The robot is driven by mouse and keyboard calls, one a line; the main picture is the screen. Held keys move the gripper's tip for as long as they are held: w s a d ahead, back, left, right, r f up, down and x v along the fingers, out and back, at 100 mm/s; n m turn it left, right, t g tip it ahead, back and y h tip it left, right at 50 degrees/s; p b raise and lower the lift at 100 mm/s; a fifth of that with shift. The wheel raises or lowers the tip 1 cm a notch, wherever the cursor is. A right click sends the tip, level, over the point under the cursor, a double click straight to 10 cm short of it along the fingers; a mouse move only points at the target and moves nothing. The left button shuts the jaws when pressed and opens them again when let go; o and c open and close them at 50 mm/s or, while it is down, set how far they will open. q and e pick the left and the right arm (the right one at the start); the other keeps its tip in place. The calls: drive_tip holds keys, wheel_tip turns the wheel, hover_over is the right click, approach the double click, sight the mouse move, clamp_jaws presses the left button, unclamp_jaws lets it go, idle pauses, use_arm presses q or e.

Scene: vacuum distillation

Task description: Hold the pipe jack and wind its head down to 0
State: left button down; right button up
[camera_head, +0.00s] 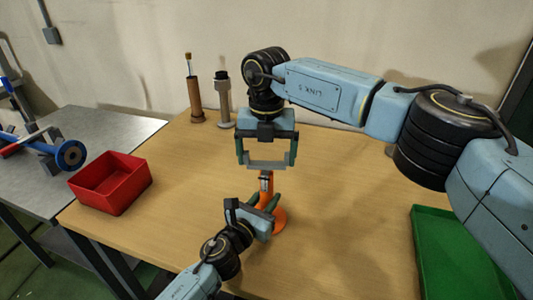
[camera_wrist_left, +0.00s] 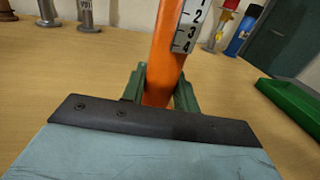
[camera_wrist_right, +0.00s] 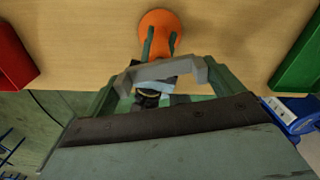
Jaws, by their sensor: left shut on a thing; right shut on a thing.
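The orange pipe jack stands upright on the wooden table, its round base (camera_head: 280,218) flat on the top; the base also shows in the right wrist view (camera_wrist_right: 160,22). My left gripper (camera_head: 264,203) is shut around the jack's orange body (camera_wrist_left: 165,60). A white scale (camera_wrist_left: 188,30) on the body shows numbers down to 4. My right gripper (camera_head: 266,155) comes from above and is shut across the jack's grey forked head (camera_head: 265,163), one green finger at each side. The head also shows between the fingers in the right wrist view (camera_wrist_right: 165,70). The scale's upper end is out of view.
A red bin (camera_head: 110,183) sits at the table's left edge. Brown (camera_head: 195,98) and grey (camera_head: 223,100) cylinders stand at the back. A green tray (camera_head: 455,255) lies on the right. The table around the jack is clear.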

sight(267, 163)
use_arm(q)
drive_tip(key=shift+a+f, duration=0.1)
drive_tip(key=shift+f, duration=0.25)
use_arm(e)
drive_tip(key=shift+w+r+m, duration=0.1)
drive_tip(key=shift+r+m, duration=0.2)
drive_tip(key=shift+m, duration=0.8)
drive_tip(key=o, duration=0.6)
use_arm(q)
drive_tip(key=shift+s, duration=0.1)
use_arm(e)
drive_tip(key=shift+o, duration=0.3)
drive_tip(key=shift+f, duration=0.1)
use_arm(q)
drive_tip(key=shift+r, duration=0.1)
use_arm(e)
wheel_tip(267, 163, up, 12)
use_arm(q)
drive_tip(key=c, duration=1)
unclamp_jaws()
drive_tip(key=shift+r, duration=0.15)
